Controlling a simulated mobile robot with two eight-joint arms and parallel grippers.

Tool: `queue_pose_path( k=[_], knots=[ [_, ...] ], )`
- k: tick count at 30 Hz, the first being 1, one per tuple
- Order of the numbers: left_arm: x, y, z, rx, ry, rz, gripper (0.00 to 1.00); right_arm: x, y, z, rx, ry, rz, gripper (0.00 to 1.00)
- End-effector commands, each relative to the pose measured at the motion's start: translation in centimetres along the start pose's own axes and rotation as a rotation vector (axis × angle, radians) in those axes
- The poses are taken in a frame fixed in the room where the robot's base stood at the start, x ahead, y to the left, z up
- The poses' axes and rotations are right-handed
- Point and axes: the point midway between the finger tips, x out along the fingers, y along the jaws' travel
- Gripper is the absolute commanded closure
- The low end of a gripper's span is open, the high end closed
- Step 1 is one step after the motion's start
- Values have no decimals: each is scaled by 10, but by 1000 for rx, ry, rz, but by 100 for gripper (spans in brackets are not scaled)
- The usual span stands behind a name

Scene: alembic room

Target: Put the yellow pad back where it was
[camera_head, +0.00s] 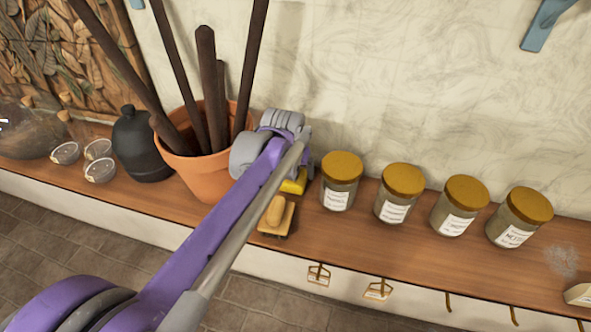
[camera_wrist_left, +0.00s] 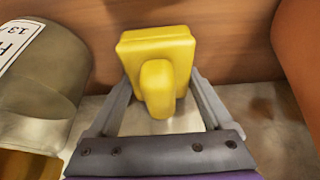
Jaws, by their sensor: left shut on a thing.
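The yellow pad (camera_wrist_left: 157,60), a block with a rounded knob, sits between the two fingers of my left gripper (camera_wrist_left: 158,95) in the left wrist view. The gripper is shut on it. In the head view my left arm reaches over the wooden shelf, and part of the yellow pad (camera_head: 293,184) shows below the wrist, between the clay pot and the nearest jar. My fingers are mostly hidden there. I cannot tell whether the pad touches the shelf. My right gripper is not in view.
A tan block with a knob (camera_head: 276,215) lies at the shelf's front edge. Several yellow-lidded jars (camera_head: 340,183) stand right, a clay pot (camera_head: 203,176) with rods and a black bottle (camera_head: 140,148) left. Shelf (camera_head: 335,232) is bare in front of the jars.

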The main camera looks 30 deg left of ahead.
Motion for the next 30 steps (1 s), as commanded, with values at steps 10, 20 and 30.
queue_pose_path(
  k=[10,20,30],
  knots=[
    [2,0,1,0,0,0,7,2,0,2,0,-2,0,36],
    [-1,0,-1,0,1,0,0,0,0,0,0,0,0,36],
    [-59,0,-1,0,1,0,0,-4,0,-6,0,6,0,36]
  ],
)
